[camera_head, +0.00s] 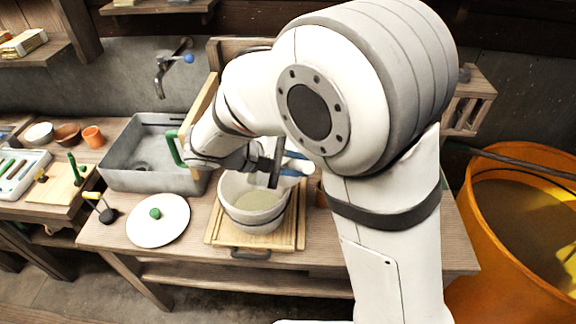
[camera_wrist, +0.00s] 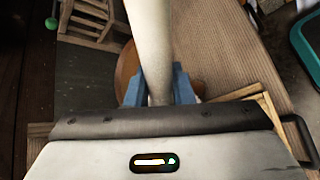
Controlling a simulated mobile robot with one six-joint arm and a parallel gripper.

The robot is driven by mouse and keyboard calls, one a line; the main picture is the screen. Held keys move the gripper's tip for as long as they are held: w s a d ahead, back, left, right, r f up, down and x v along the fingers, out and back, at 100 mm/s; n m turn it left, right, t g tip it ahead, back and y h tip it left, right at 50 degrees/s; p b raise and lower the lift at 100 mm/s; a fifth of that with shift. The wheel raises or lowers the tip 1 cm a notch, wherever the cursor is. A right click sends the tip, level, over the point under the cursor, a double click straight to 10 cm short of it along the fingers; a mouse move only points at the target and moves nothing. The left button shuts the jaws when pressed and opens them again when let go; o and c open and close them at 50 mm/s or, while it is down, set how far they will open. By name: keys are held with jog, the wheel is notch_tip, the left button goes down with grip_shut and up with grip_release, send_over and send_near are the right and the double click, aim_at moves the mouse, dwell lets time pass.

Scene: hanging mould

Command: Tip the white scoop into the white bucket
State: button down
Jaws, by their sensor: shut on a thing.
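The white bucket (camera_head: 237,217) stands upright on a slatted wooden board on the bench, with pale, greenish-grey contents inside. My gripper (camera_head: 296,163) is above the right side of its rim, its blue fingers shut on the white scoop (camera_head: 301,166). My arm hides most of the scoop in the head view. In the wrist view the scoop's pale, smooth shaft (camera_wrist: 150,45) runs up from between the blue fingers (camera_wrist: 158,88). Neither view shows the scoop's bowl clearly, so I cannot tell its tilt or what it holds.
A white lid (camera_head: 158,222) with a green knob lies left of the board (camera_head: 222,232). A grey sink (camera_head: 150,180) is behind it. A large orange tub (camera_head: 500,260) stands at the right. A round brown thing (camera_wrist: 127,66) shows behind the scoop in the wrist view.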

notch_tip(320, 180, down, 7)
jog(key=d+m+y+b, duration=0.2)
jog(key=d+y+b, duration=0.1)
jog(key=y+b, duration=0.4)
jog(key=shift+t, duration=0.4)
jog(key=shift+s+a+r+p, duration=0.15)
jog(key=shift+r+p, duration=0.45)
jog(key=shift+r, duration=0.7)
jog(key=shift+s+a+r+p, duration=0.15)
jog(key=shift+r+p, duration=0.4)
jog(key=shift+r, duration=0.75)
jog(key=shift+f, duration=0.1)
